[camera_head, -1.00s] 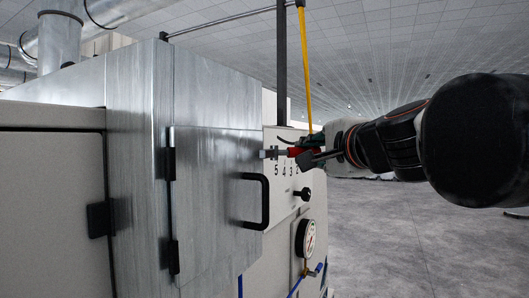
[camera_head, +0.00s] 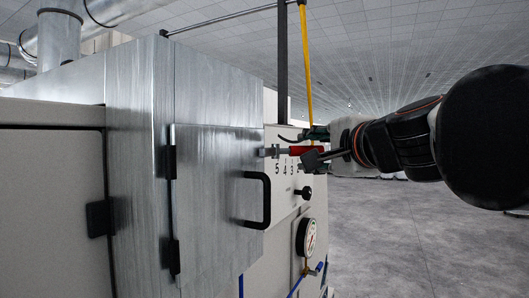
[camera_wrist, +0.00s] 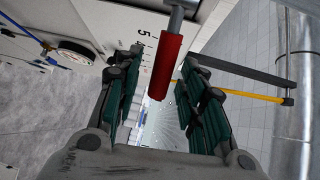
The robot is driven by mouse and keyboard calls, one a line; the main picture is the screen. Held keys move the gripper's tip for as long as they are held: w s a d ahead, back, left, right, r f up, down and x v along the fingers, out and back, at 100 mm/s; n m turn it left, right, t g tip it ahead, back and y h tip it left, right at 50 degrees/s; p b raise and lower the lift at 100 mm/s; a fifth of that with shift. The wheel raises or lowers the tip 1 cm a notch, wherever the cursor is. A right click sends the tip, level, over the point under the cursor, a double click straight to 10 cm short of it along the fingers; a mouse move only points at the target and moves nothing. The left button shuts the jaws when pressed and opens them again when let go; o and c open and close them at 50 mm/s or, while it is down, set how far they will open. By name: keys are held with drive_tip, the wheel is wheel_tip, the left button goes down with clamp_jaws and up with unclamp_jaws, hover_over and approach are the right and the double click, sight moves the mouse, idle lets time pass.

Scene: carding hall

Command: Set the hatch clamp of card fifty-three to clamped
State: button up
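The hatch clamp shows as a red handle (camera_head: 303,151) on a metal rod, at the right edge of the metal hatch (camera_head: 212,195) in the head view. The handle sticks out to the right, roughly level. In the wrist view the red handle (camera_wrist: 167,67) lies between the two green-padded fingers, with a gap on both sides. My gripper (camera_wrist: 163,58) is open around it, and in the head view my gripper (camera_head: 314,147) sits at the handle's right end. The clamp's catch is too small to make out.
A black pull handle (camera_head: 265,200) stands out from the hatch below the clamp. A numbered scale (camera_head: 287,168), a black knob (camera_head: 303,193) and a gauge (camera_head: 306,238) are on the panel behind. A yellow bar (camera_head: 306,70) rises close by. Open floor lies right.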

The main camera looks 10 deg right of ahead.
drive_tip(key=s+d+r, duration=0.1)
drive_tip(key=s, duration=0.9)
drive_tip(key=shift+s+d, duration=0.15)
drive_tip(key=shift+s, duration=0.2)
drive_tip(key=w+a+f+n+g+y+b, duration=0.1)
drive_tip(key=a+f+n+b, duration=0.3)
drive_tip(key=f, duration=0.7)
drive_tip(key=w+f+n+g+y+b, duration=0.1)
drive_tip(key=f+n+g+b, duration=0.1)
drive_tip(key=f+b, duration=0.75)
drive_tip(key=s+d+f+n+g+h+b, duration=0.1)
drive_tip(key=f+b, duration=0.6)
drive_tip(key=f, duration=1.3)
drive_tip(key=s+d+f+n+g+h+b, duration=0.1)
drive_tip(key=s+f+n+g+b, duration=0.2)
drive_tip(key=f, duration=1.7)
drive_tip(key=s+d+f+n+g+h+b, duration=0.1)
drive_tip(key=f+n+b, duration=0.5)
drive_tip(key=f+b, duration=0.6)
wheel_tip(320, 180, down, 8)
drive_tip(key=shift+s+f+n+g+h+b, duration=0.15)
drive_tip(key=shift+s+n+g+h+b, duration=0.3)
drive_tip(key=shift+s+g, duration=0.45)
